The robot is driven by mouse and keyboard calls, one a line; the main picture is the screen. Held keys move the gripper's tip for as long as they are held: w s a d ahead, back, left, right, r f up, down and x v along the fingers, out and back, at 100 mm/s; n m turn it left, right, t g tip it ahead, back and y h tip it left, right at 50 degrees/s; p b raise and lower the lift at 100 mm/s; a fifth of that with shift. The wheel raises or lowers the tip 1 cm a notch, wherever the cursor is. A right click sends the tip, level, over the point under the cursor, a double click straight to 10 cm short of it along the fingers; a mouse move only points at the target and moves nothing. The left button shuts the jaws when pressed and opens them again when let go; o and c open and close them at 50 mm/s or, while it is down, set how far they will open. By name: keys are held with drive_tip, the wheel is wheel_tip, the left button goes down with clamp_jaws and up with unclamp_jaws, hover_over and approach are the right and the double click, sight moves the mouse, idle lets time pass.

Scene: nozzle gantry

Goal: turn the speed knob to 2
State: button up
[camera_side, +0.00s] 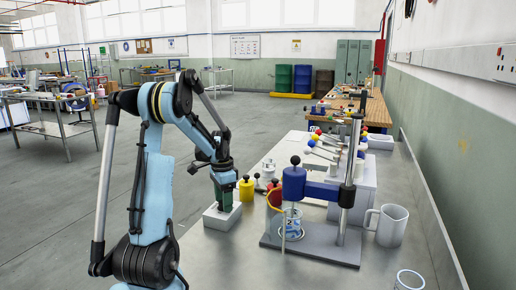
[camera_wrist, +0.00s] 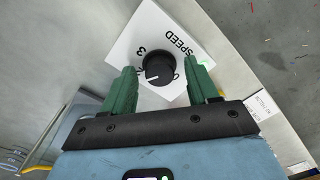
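The speed knob (camera_wrist: 159,69) is round and black, on a white panel (camera_wrist: 158,24) lettered SPEED, which appears upside down in the wrist view. A 3 shows beside the knob; other marks are partly hidden by my fingers. A white line on the knob's face points toward the bottom of the picture, slightly left. My gripper (camera_wrist: 160,66) is open, its two green fingers on either side of the knob with gaps visible. In the side view my gripper (camera_side: 225,197) points down over a small white box (camera_side: 222,217), hiding the knob.
A glass (camera_side: 409,281) is at the front. The bench near the box is mostly clear.

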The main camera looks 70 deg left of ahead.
drive_tip(key=shift+r, duration=0.15)
wheel_tip(320, 180, up, 12)
drive_tip(key=shift+d, duration=0.15)
idle(0.5)
